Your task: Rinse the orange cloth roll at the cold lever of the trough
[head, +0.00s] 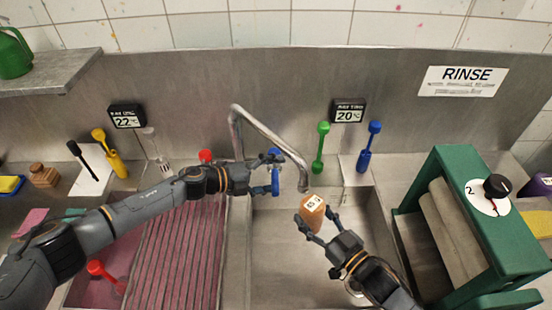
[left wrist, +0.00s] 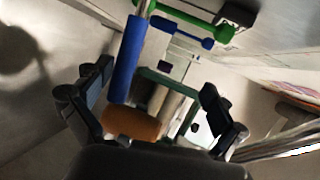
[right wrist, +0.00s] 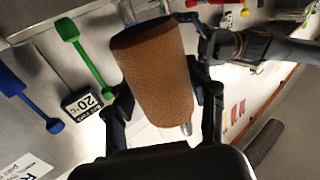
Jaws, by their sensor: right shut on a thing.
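The orange cloth roll (head: 312,207) is upright between the fingers of my right gripper (head: 317,220), just below and right of the spout's end. The roll fills the middle of the right wrist view (right wrist: 158,70). The trough's bent spout (head: 268,142) shows no clear water stream. The blue cold lever (head: 276,178) stands left of the spout's end. My left gripper (head: 262,176) is at this lever with its fingers spread. In the left wrist view the lever's blue handle (left wrist: 127,60) lies near the left finger; contact is unclear. The red lever (head: 206,156) is left of the spout.
The trough basin (head: 285,270) lies below the roll. A green frame with pale rollers and a dial (head: 489,196) stands at the right. A ribbed pink basin (head: 175,260) lies under my left arm.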

